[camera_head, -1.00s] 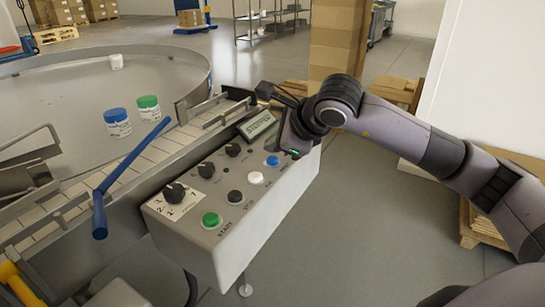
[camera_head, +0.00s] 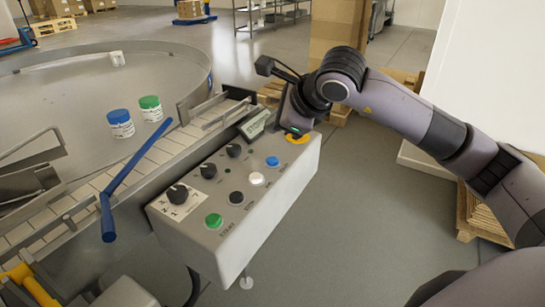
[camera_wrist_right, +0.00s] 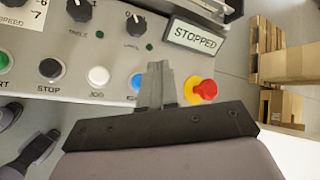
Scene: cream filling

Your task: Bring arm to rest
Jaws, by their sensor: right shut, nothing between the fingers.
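My right gripper (camera_head: 290,122) is over the far right end of the grey control box (camera_head: 225,225) in the head view. In the right wrist view its fingers (camera_wrist_right: 158,70) are together and empty, partly covering the blue button (camera_wrist_right: 135,82). A red mushroom button (camera_wrist_right: 205,90) on a yellow base shows just right of the fingers. In the head view only its yellow base (camera_head: 296,139) shows below the gripper. The display (camera_wrist_right: 196,40) reads STOPPED. My left gripper is not in view.
The box also carries a green button (camera_head: 213,220), a black one, a white one and several knobs. The conveyor (camera_head: 130,160) and round table (camera_head: 60,90) with jars lie left. A cardboard stack (camera_head: 335,30) stands behind the arm. Grey floor (camera_head: 340,210) is clear right of the box.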

